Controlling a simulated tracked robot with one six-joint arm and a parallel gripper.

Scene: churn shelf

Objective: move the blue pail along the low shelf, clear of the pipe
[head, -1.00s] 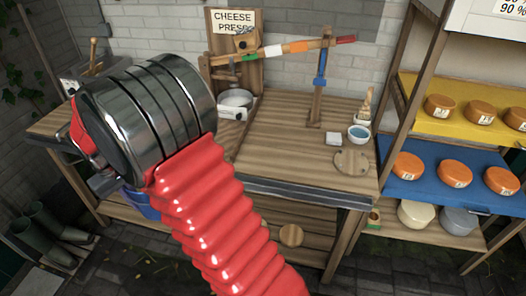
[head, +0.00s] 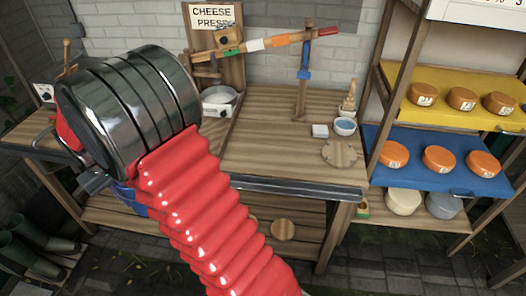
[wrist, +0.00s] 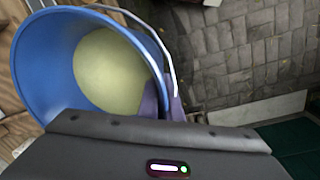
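The blue pail (wrist: 40,55) fills the left of the wrist view, seen into its mouth, with pale yellow-green contents or bottom and a white bail handle. My gripper's purple fingers (wrist: 163,103) sit close together on either side of the pail's right rim and appear closed on it; the dark gripper body hides the lower rim. In the head view only a small blue part of the pail (head: 132,199) shows at the low shelf (head: 102,212), below my metal wrist and behind my red arm sleeve. I cannot make out the pipe.
A round wooden board (head: 284,229) lies on the low shelf to the right. The workbench (head: 270,150) is above. A cheese rack (head: 450,187) stands at the right. Paving is open in front.

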